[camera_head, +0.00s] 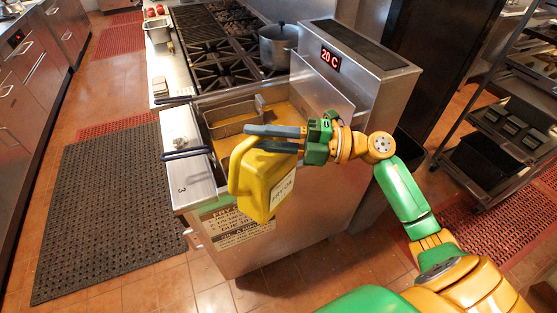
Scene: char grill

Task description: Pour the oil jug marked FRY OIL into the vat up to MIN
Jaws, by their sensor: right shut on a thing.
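A yellow oil jug (262,185) with a white label is held in front of the fryer, near its front edge. The label lettering is small and tilted. My right gripper (275,137) is shut on the jug near its top. The jug hangs tilted, its handle to the left. The fryer vat (284,113) behind it holds amber oil, with a wire basket (232,118) at its left. The jug and gripper hide part of the vat, and I cannot make out a MIN mark. My left gripper is not in view.
The fryer's back panel shows a red "20 C" display (330,60). Dark basket handles (186,154) stick out to the left. A stove with a steel pot (278,45) stands beyond. A rack (505,120) is at the right. Black matting (105,205) covers open floor at the left.

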